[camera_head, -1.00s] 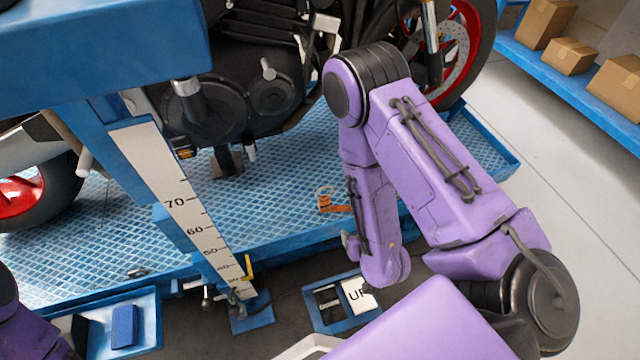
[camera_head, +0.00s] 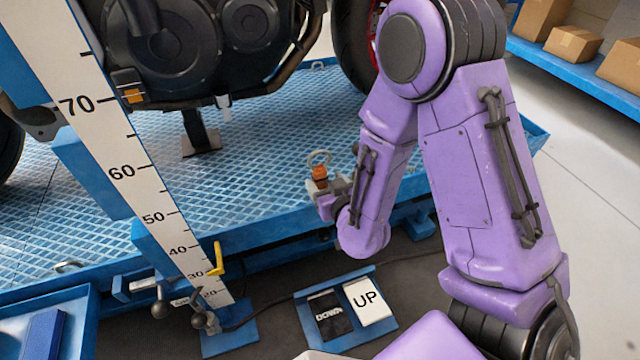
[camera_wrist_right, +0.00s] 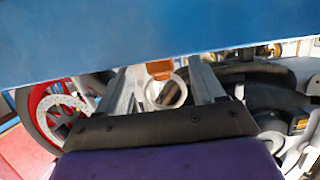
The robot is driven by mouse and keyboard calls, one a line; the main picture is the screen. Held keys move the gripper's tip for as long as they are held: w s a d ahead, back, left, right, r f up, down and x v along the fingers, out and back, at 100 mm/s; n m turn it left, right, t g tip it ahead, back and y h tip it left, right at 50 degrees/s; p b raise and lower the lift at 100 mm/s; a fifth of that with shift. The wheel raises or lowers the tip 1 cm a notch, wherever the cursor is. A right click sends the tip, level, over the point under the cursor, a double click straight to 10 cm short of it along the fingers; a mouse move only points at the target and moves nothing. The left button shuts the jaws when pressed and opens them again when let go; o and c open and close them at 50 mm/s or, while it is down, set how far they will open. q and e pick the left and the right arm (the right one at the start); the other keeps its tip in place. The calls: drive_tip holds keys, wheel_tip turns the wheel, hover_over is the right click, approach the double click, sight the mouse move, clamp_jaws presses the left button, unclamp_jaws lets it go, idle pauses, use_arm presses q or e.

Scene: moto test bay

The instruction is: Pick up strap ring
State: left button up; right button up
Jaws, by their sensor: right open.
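The strap ring (camera_head: 320,158) is a pale metal ring on an orange strap piece (camera_head: 320,172). It is near the front edge of the blue lift platform. My right gripper (camera_head: 319,187) is right at it, just below the orange piece in the head view. In the right wrist view the ring (camera_wrist_right: 172,93) and the orange piece (camera_wrist_right: 160,69) show between the two open fingers of the right gripper (camera_wrist_right: 163,80). I cannot tell whether a finger touches them. My left gripper is not in view.
The motorcycle (camera_head: 200,40) stands on the blue patterned platform (camera_head: 265,160). A height scale (camera_head: 122,150) rises at the left. A pedal box with an UP plate (camera_head: 369,300) lies on the floor in front. Boxes (camera_head: 575,43) sit on a shelf at far right.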

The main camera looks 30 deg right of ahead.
sight(317, 170)
drive_tip(key=shift+x, duration=1.05)
drive_tip(key=b+x, duration=0.2)
drive_tip(key=x, duration=0.1)
drive_tip(key=shift+s+d+b, duration=0.1)
drive_tip(key=shift+b, duration=0.2)
drive_tip(key=shift+r+x, duration=0.2)
drive_tip(key=shift+x, duration=0.85)
drive_tip(key=c, duration=1.1)
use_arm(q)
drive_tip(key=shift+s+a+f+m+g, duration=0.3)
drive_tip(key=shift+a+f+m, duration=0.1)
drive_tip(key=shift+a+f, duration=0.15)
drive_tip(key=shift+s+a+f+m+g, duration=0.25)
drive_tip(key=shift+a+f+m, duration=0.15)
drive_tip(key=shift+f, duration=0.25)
use_arm(e)
drive_tip(key=shift+c, duration=0.2)
